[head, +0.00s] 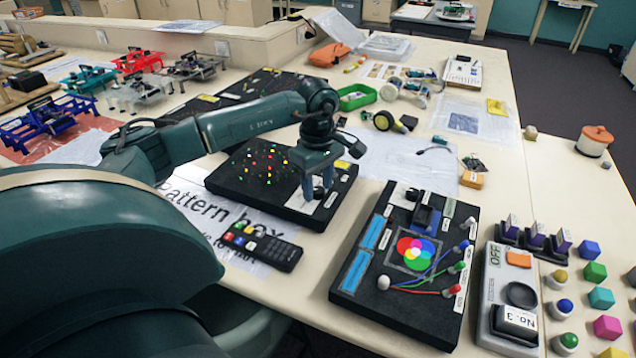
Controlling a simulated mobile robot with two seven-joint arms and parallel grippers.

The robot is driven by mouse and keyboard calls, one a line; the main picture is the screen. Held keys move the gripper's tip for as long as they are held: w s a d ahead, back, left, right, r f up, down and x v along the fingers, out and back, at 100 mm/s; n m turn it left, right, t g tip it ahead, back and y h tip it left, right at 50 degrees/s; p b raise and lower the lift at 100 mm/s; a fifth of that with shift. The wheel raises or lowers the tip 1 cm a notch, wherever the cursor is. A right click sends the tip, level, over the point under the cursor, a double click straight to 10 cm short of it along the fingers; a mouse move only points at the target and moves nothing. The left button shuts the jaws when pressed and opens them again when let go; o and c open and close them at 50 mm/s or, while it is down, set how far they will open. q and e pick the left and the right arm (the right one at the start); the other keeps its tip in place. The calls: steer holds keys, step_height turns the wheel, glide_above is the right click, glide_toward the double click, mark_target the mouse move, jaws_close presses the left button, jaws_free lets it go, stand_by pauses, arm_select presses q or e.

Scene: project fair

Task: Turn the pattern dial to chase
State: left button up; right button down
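The pattern box is a black panel (232,178) with several small coloured lights, beside a printed "Pattern box" sheet (205,208). My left gripper (318,188) points down over the right part of this panel, where the dial area has a pale plate (333,199). Its two fingers are a little apart and low, at about the plate's height. The dial knob is mostly hidden by the fingers, so I cannot tell whether they touch it or which pattern it points at. My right gripper is out of view.
A colour-mixing board (415,315) with wires and a coloured-circle picture lies right of the panel. A black remote (262,246) lies in front. A grey switch box (510,300) and coloured blocks stand further right. A green tray (357,97) is behind.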

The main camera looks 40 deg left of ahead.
mark_target(318, 190)
arm_select(q)
steer(key=shift+o, duration=0.6)
step_height(318, 190, up, 13)
steer(key=b, duration=0.1)
stand_by(0.6)
